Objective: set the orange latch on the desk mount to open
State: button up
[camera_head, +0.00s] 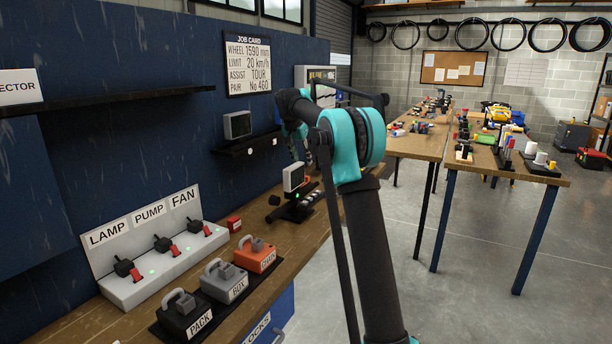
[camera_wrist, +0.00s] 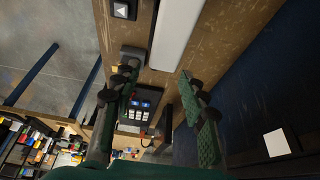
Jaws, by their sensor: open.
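In the head view a small display (camera_head: 293,177) with a pale face and an orange-red side stands on a dark desk mount (camera_head: 291,212) on the wooden desk. No orange latch can be told apart on it. My gripper (camera_wrist: 158,78) is open and empty in the wrist view, its two fingers spread over the desk. Between and beyond the fingers lies a dark device with blue and pale buttons (camera_wrist: 139,105). I cannot tell whether it is the desk mount. A tiny orange spot shows just below it. In the head view my arm hides most of my gripper, above the display.
A white switch panel (camera_head: 165,262) labelled LAMP, PUMP, FAN and several handled blocks (camera_head: 225,281) stand nearer on the desk. A shelf with a small screen (camera_head: 237,125) is on the blue wall. In the wrist view a long white strip (camera_wrist: 176,32) lies close to my fingers.

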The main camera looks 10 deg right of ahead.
jog(key=x, duration=0.8)
jog(key=shift+f, duration=0.35)
jog(key=shift+c, duration=0.2)
grip_shut()
